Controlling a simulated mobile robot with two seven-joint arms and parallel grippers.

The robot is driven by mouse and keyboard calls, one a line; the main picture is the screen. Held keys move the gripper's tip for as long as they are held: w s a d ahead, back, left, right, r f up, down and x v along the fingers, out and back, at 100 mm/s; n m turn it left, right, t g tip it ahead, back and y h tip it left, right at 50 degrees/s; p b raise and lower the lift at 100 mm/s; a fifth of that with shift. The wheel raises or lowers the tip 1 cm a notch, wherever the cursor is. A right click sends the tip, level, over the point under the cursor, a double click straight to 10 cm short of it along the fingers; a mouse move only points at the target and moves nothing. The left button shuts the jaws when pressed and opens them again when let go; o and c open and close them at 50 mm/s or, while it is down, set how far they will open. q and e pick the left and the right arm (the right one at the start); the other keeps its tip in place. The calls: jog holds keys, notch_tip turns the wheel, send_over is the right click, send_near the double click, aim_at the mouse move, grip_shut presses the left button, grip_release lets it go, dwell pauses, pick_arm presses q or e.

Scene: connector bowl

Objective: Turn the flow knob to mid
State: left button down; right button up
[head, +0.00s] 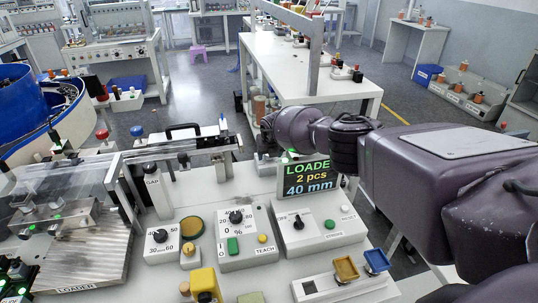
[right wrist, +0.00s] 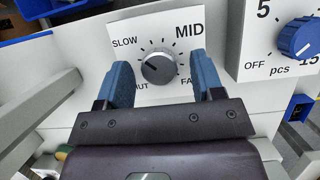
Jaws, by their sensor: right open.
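The flow knob (right wrist: 158,68) is dark with a silver rim, on a white plate (right wrist: 125,38) marked SLOW, MID and, partly covered, what look like SHUT and FAST. Its light pointer mark seems to face left, between SLOW and the lower-left label; MID is at the upper right. My right gripper (right wrist: 160,62) is open, its blue fingers on either side of the knob, with visible gaps. In the head view my right gripper (head: 266,125) is at the far end of the dark arm, its fingers not clear. The knob cannot be made out there. My left gripper is not in view.
A blue knob (right wrist: 298,38) on a pcs dial sits right of the plate. In the head view, a display (head: 307,177) reading 2 pcs, 40 mm stands below the arm, behind dial boxes (head: 236,217). A clear-covered loader (head: 75,245) is at left. A white table (head: 300,85) stands behind.

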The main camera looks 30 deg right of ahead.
jog(key=c, duration=0.9)
